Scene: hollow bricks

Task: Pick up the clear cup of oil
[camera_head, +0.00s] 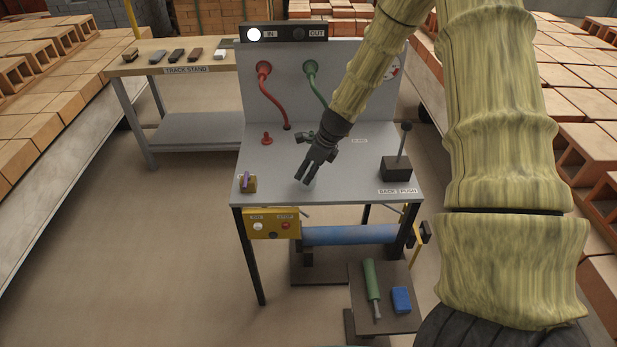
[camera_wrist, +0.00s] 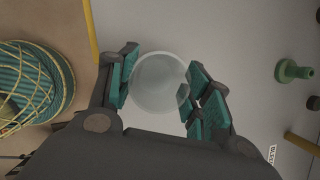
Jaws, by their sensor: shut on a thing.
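The clear cup (camera_wrist: 157,84) shows in the wrist view as a pale, see-through round shape between the teal finger pads. My gripper (camera_head: 305,180) is shut on it, with a pad on either side. In the head view my gripper points down at the middle of the grey bench top (camera_head: 345,190), and the cup is barely visible there behind the fingers. I cannot tell whether the cup touches the bench or is just above it. The oil inside cannot be made out.
A black lever box (camera_head: 397,169) stands right. Red and green hoses (camera_head: 311,68) run from the back panel. A low shelf (camera_head: 385,325) holds a green tool and blue block.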

